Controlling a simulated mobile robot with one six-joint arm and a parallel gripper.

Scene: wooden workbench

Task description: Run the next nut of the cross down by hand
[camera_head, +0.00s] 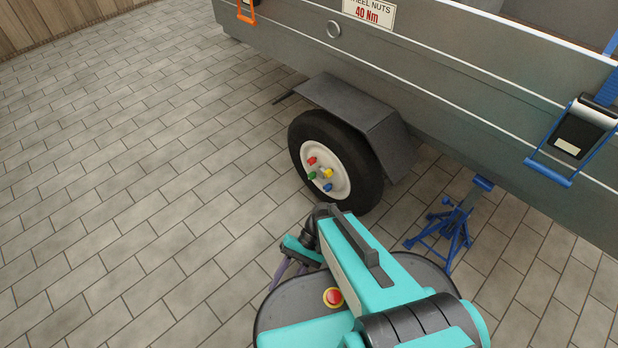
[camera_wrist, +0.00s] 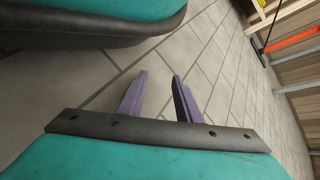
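The trailer wheel (camera_head: 336,162) has a black tyre and a cream rim, and stands under a grey mudguard. On its hub are coloured nuts: a red nut (camera_head: 311,161), a green nut (camera_head: 312,175), a blue nut (camera_head: 327,187) and a yellow nut (camera_head: 327,173). How far each is threaded is too small to tell. My gripper (camera_head: 283,277) is low in front of the wheel, apart from it, partly hidden by my arm. In the wrist view its two purple fingers (camera_wrist: 158,88) are apart with only paving between them. No nut shows in the wrist view.
The grey trailer (camera_head: 440,70) bears a sign (camera_head: 369,12) reading wheel nuts 40 Nm. A blue axle stand (camera_head: 441,230) is right of the wheel under the trailer. A blue-handled ratchet strap (camera_head: 575,135) hangs at the right. The paving (camera_head: 130,190) left of the wheel is clear.

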